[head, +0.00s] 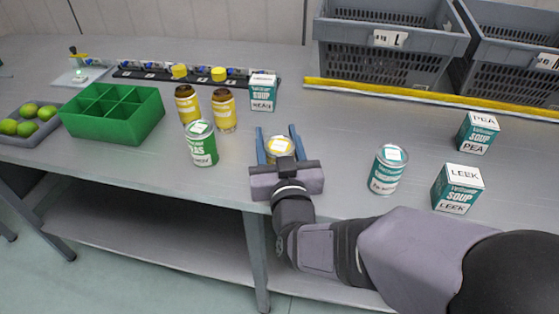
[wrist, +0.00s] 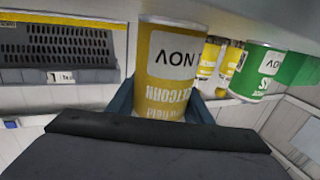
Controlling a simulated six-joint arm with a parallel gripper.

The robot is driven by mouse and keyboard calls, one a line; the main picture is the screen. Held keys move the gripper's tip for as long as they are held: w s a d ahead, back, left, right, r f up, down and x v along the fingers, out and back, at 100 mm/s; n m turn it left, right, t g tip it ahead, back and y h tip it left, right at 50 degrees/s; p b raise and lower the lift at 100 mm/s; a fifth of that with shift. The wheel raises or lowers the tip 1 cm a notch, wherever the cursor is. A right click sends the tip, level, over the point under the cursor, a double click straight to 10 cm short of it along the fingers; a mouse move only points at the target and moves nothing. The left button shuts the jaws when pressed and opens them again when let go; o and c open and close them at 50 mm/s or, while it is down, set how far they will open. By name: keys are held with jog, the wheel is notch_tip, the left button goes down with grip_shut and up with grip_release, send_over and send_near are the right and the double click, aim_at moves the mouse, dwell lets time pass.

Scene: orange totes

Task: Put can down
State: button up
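A yellow can (head: 279,147) with a white label and a pale lid is between the two blue fingers of my gripper (head: 279,143), near the table's front edge. In the wrist view the yellow can (wrist: 168,68) fills the space between the fingers, which appear to touch its sides. Its print looks upside down there. My gripper's body hides one end of the can, so I cannot tell whether it touches the table (head: 225,178).
A green can (head: 201,147) and two yellow jars (head: 187,104) (head: 224,110) stand to the left. A teal can (head: 388,169) and soup boxes (head: 477,132) (head: 457,188) stand right. A green divided tray (head: 130,125) is far left. Grey crates (head: 385,62) stand behind a yellow strip (head: 400,92).

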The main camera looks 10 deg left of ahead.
jog(key=shift+c, duration=0.6)
notch_tip(320, 180, up, 10)
jog(key=p, duration=0.2)
jog(key=shift+r+p, duration=0.15)
jog(key=shift+p, duration=0.2)
notch_tip(320, 180, up, 19)
jog(key=p, duration=1.9)
